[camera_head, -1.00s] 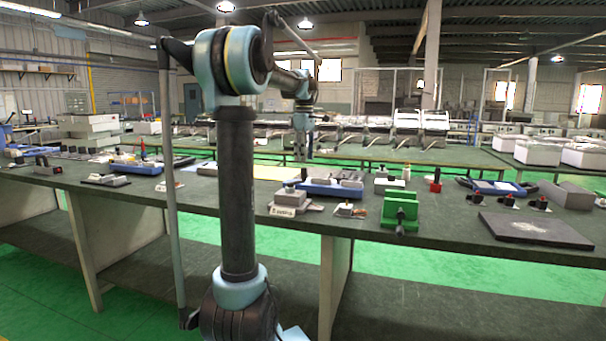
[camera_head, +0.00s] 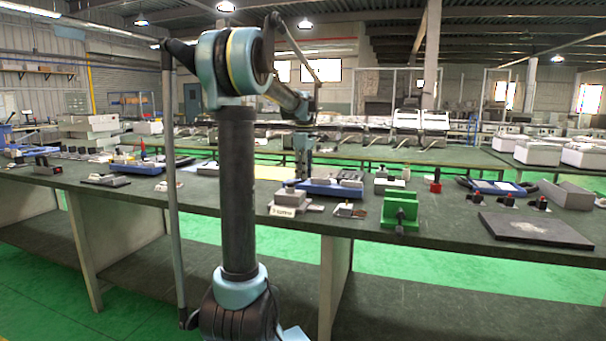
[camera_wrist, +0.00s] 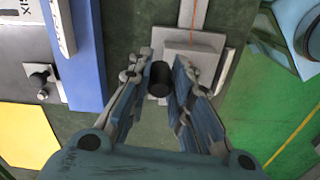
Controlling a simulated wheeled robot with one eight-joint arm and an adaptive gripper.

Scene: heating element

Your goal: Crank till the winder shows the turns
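A dark round knob (camera_wrist: 159,80), which looks like the crank handle, stands between the two fingers of my gripper (camera_wrist: 163,62) in the wrist view. The fingers are apart, one on each side of the knob; whether they touch it I cannot tell. In the head view my gripper (camera_head: 302,172) points down over a small grey device (camera_head: 290,197) with a white label card (camera_head: 283,211). The turns reading is not legible.
A blue tray (camera_head: 335,188) with grey blocks lies close by; its blue side (camera_wrist: 85,60) shows left of my fingers. A green vise (camera_head: 401,212) stands to the right. A dark flat plate (camera_head: 535,230) lies further right. The bench's front edge is near the device.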

